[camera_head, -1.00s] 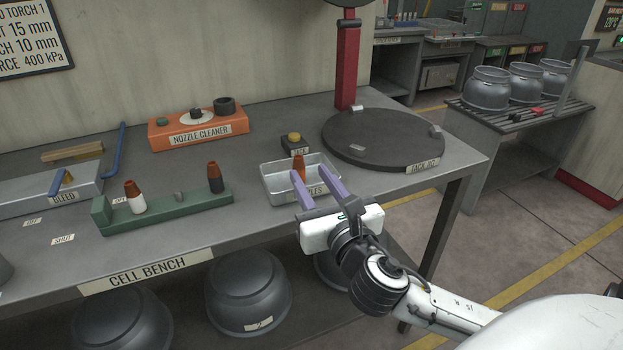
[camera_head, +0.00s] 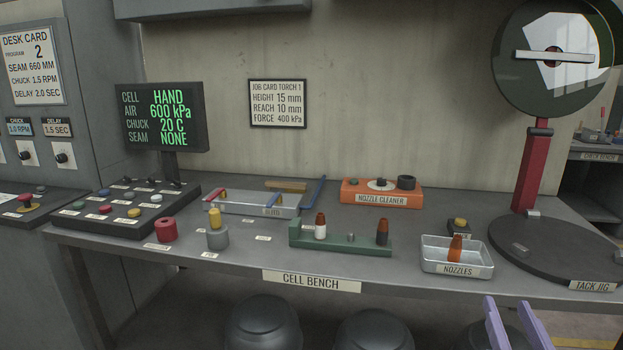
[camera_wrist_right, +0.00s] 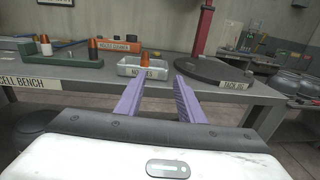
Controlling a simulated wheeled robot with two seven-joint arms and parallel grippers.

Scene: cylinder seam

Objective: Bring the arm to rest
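My right gripper (camera_head: 517,326) shows at the bottom right of the head view as two purple fingers. It is in front of the cell bench, below its top edge in the picture. In the right wrist view the gripper (camera_wrist_right: 160,100) has its fingers spread apart with nothing between them. Beyond the fingertips stands the nozzles tray (camera_wrist_right: 142,68) with an orange-brown nozzle (camera_wrist_right: 145,58) in it. The nozzles tray also shows in the head view (camera_head: 457,269). My left gripper is not in view.
The cell bench (camera_head: 240,262) carries a green rack (camera_head: 340,241), an orange nozzle cleaner (camera_head: 381,194), a bleed tray (camera_head: 257,206) and a round tack jig (camera_head: 555,253). A control panel (camera_head: 118,207) and screen (camera_head: 161,117) stand left. Dark pots (camera_head: 263,325) sit under the bench.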

